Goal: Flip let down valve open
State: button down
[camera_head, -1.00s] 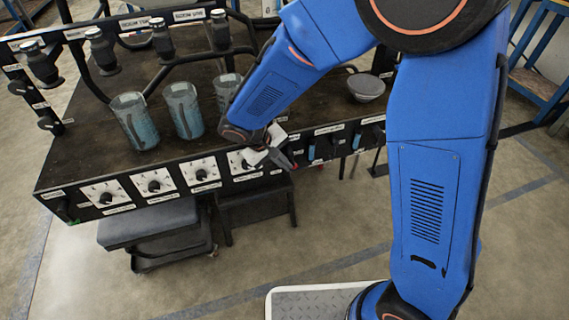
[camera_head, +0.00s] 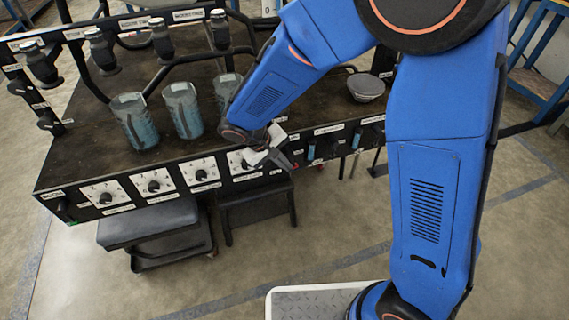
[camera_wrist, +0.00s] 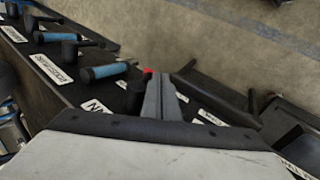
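A row of valves runs along the front panel (camera_head: 235,180) of the dark bench, right of the dials. Blue handles show there, one (camera_head: 311,151) just right of my gripper and another (camera_head: 356,138) farther right. The wrist view shows blue handles (camera_wrist: 110,70) at the upper left. No label clearly reads let down valve. My gripper (camera_head: 288,162) is at the panel's front edge, pointing down to the right. In the wrist view its fingers (camera_wrist: 160,92) lie side by side, seemingly shut and empty. A small red part (camera_wrist: 147,72) shows by the fingertips; I cannot tell whether they touch.
Several clear beakers (camera_head: 182,110) stand on the bench, one partly behind my arm. A grey bowl (camera_head: 365,87) stands at the right. Dials (camera_head: 153,183) line the panel's left part. Black stools (camera_head: 150,225) stand below. The floor in front is mostly clear.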

jog(key=shift+s, duration=0.1)
jog(key=v, duration=1.7)
jog(key=shift+a, duration=0.2)
jog(key=shift+r, duration=0.15)
notch_tip(320, 180, down, 6)
jog(key=s+d+n+y, duration=0.2)
jog(key=shift+s+d+n, duration=0.2)
jog(key=shift+s+n, duration=0.1)
jog(key=shift+s, duration=0.05)
jog(key=w+d+f, duration=0.5)
jog(key=f, duration=0.4)
jog(key=shift+w+d+f, duration=0.15)
jog(key=shift+d+f, duration=0.05)
jog(key=shift+f, duration=0.1)
